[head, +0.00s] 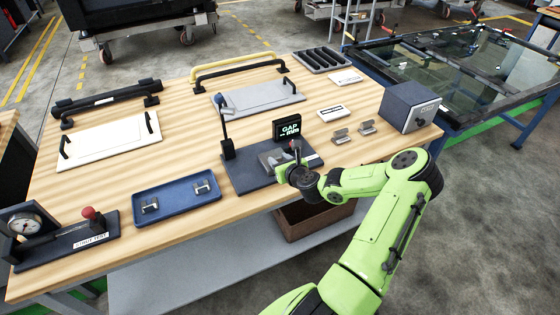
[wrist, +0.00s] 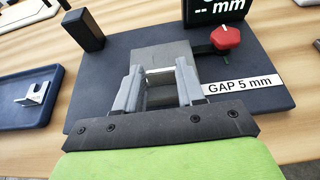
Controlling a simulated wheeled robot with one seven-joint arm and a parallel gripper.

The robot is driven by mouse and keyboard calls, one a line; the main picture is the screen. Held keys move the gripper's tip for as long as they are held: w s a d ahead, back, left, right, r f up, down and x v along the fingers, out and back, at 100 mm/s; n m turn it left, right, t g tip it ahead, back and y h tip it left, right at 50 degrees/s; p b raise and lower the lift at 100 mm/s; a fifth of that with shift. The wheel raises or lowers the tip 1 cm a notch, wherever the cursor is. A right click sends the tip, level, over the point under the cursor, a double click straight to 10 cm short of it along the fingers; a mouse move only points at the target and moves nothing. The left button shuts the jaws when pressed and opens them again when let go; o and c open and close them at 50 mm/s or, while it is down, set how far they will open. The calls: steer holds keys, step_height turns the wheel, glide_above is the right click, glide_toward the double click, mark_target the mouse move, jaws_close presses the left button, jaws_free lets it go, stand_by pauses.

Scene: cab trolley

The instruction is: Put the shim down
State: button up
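My gripper (wrist: 160,80) points down at the dark gauge plate (wrist: 105,75), its two grey fingers apart around a narrow space. A pale strip shows between the fingertips, against a grey block (wrist: 160,57); I cannot tell whether it is a held shim or part of the fixture. In the head view my gripper (head: 285,165) is over the gauge plate (head: 248,175). Small metal shim-like pieces stand on the table right of the gauge (head: 341,136) (head: 367,127). Two similar pieces (head: 149,206) (head: 202,187) lie in the blue tray (head: 175,205); one shows in the wrist view (wrist: 35,92).
The gauge display (head: 287,128) reads GAP with dashes. A red knob (wrist: 225,37) and a dark post (wrist: 83,30) stand on the plate. A dial tester (head: 26,223) is front left, a blue-grey box (head: 410,106) right. Bare wood lies between tray and tester.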

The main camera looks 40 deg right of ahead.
steer(key=o, duration=0.3)
